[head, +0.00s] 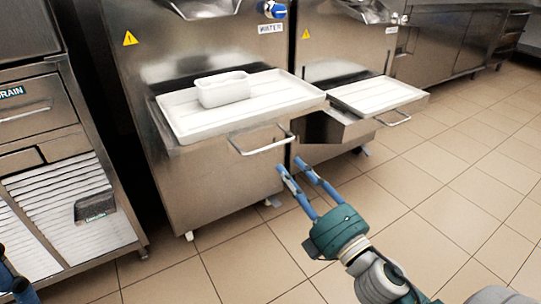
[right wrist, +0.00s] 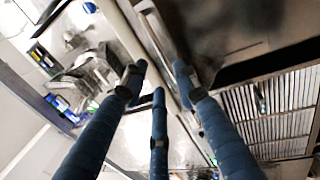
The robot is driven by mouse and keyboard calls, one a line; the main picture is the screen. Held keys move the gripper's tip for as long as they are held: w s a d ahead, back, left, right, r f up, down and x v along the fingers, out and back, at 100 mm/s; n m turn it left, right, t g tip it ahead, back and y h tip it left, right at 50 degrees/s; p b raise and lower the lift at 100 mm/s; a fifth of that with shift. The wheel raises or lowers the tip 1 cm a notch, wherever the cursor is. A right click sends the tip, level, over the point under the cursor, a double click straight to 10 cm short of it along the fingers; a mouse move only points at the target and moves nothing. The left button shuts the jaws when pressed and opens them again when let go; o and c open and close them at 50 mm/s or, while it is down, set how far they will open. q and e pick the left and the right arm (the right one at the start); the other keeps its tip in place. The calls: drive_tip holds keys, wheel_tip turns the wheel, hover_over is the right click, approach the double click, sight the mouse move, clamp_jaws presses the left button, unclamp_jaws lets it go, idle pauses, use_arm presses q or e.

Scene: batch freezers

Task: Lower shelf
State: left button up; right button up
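Two freezers carry pull-out shelves with white trays. The left shelf's tray (head: 185,125) holds a white rectangular tub (head: 223,90), and a metal bar handle (head: 262,147) sticks out at its front. The right shelf's tray (head: 378,98) is empty, with its own handle (head: 397,119). My right gripper (head: 289,163) is open and empty, with blue fingers apart, just below and right of the left handle in the picture. In the right wrist view its fingers (right wrist: 158,78) are spread with nothing between them that I can make out. My left gripper (head: 14,283) shows only partly at the lower left corner.
A steel cabinet (head: 40,110) with a DRAIN label and a louvred front stands at left. Steel counters (head: 450,40) stand behind. The tiled floor (head: 440,200) at right is clear.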

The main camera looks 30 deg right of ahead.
sight(271, 147)
drive_tip(key=x, duration=1)
drive_tip(key=shift+f, duration=0.1)
clamp_jaws()
